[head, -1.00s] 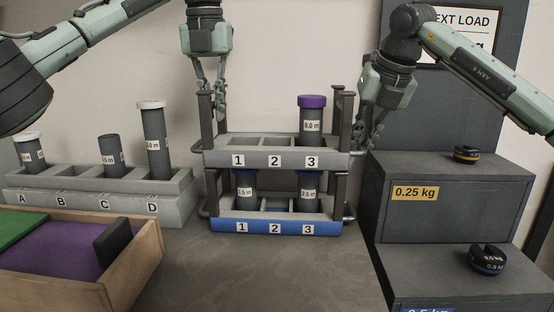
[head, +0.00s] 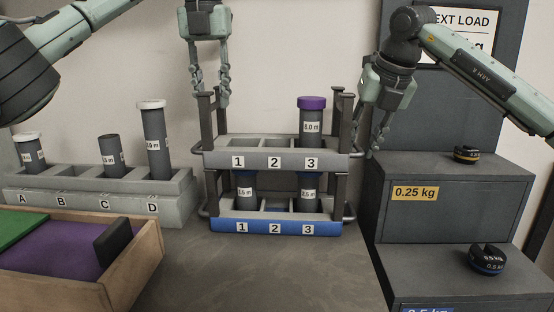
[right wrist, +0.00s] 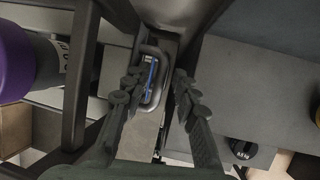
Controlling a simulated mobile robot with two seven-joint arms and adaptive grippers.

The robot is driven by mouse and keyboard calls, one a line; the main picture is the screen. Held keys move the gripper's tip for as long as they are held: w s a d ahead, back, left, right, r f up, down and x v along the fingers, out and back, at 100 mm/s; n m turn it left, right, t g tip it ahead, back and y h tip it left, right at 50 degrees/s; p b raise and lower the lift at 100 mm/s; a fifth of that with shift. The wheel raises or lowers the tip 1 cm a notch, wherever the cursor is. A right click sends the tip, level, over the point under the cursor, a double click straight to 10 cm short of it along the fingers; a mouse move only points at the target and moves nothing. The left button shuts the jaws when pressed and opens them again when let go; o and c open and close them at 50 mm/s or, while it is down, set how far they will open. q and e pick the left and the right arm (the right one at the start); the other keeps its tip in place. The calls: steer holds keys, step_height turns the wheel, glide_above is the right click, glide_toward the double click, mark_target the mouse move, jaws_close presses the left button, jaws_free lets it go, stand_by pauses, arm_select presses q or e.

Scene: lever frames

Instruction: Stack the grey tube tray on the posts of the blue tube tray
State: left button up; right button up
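The grey tube tray (head: 257,159) sits level above the blue tube tray (head: 257,227), which stands on the table. Its base meets the tops of the blue tray's posts. A purple-capped tube (head: 311,122) stands in grey slot 3. Blue-capped tubes stand in blue slots 1 (head: 246,193) and 3 (head: 308,193). My right gripper (head: 370,141) is open at the right end. In the right wrist view its fingers (right wrist: 158,84) are apart, with a handle loop (right wrist: 150,85) between them.
A grey rack (head: 82,203) labelled A to D holds several tubes at left. A wooden box (head: 135,270) with green and purple compartments stands front left. Dark steps (head: 430,215) with small weights rise close at right. The table in front of the trays is clear.

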arm_select(q)
steer(key=r, duration=0.5)
steer(key=shift+s, duration=0.3)
arm_select(e)
steer(key=v, duration=1.2)
